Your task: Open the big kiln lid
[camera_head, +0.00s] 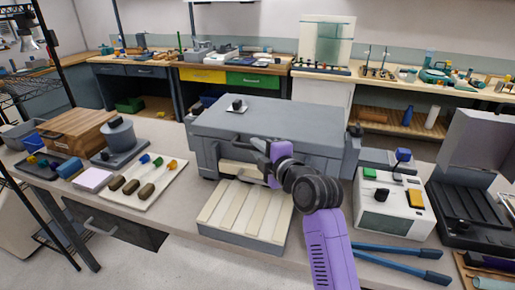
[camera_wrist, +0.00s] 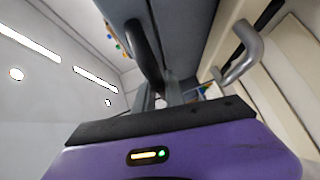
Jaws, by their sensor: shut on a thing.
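The big kiln (camera_head: 210,135) is a large grey box in the middle of the bench in the head view. Its lid (camera_head: 290,120) lies flat across the top and looks closed. My gripper (camera_head: 258,150) is at the kiln's front, just under the lid's front edge. In the wrist view my gripper (camera_wrist: 165,97) is shut on a dark bar handle (camera_wrist: 145,45) on the grey front face. A second, bare metal handle (camera_wrist: 243,55) stands to the right in that view. The fingertips are partly hidden by the handle.
A cream slatted tray (camera_head: 245,212) lies in front of the kiln. A white box with coloured buttons (camera_head: 390,205) and blue-handled tongs (camera_head: 400,250) are on the right. Room above the lid looks mostly free.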

